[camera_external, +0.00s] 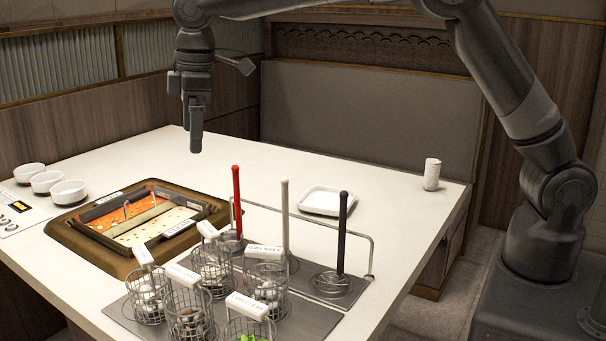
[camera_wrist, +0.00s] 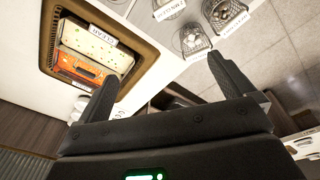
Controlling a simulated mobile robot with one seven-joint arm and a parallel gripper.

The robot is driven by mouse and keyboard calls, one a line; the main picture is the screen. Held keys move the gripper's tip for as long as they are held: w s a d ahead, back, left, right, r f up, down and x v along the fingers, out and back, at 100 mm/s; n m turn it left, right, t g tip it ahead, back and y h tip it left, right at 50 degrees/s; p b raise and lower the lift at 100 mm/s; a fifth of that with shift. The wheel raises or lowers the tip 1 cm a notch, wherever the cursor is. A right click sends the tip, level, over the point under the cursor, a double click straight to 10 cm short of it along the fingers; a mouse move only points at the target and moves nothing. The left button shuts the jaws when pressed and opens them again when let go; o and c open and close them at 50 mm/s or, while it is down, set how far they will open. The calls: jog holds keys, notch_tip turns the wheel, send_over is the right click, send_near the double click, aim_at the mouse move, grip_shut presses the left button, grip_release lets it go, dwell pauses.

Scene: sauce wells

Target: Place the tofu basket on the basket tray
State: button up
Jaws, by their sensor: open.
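Several wire baskets with white label tags stand at the front of the table in the external view. One basket (camera_external: 148,305) at the left holds whitish pieces. I cannot read which tag says tofu. The baskets stand on a grey metal tray (camera_external: 312,322); a small white square tray (camera_external: 325,201) lies farther back. I cannot tell which is the basket tray. My gripper (camera_external: 195,146) hangs open and empty high over the table's back left, well away from the baskets. In the wrist view my gripper (camera_wrist: 160,68) shows two spread fingers; some baskets (camera_wrist: 192,38) are at the top.
A divided pot (camera_external: 142,217) with red and pale broth is set in a brown frame left of the baskets. Red (camera_external: 237,200), white (camera_external: 285,215) and black (camera_external: 342,235) handles stand upright behind the baskets. White bowls (camera_external: 47,182) sit at left.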

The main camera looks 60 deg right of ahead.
jog(key=s+d+r+m+t, duration=0.1)
jog(key=s+d+r+m, duration=0.15)
jog(key=s+d, duration=0.35)
jog(key=s+d+r+m+t, duration=0.1)
jog(key=s+d+r, duration=0.35)
jog(key=d, duration=0.35)
jog(key=s+d+r+m, duration=0.2)
jog(key=s+d+r, duration=0.1)
jog(key=s+d, duration=0.35)
jog(key=s+d+f+m+t, duration=0.1)
jog(key=s+d+f+m, duration=0.1)
jog(key=s+d, duration=0.3)
jog(key=s+d+f+m+t, duration=0.1)
jog(key=s+d+f+m, duration=0.2)
jog(key=s, duration=1.1)
jog(key=d+f, duration=0.2)
jog(key=d, duration=0.1)
jog(key=shift+d+f+h, duration=0.2)
jog(key=shift+d+h, duration=0.05)
jog(key=shift+h, duration=0.05)
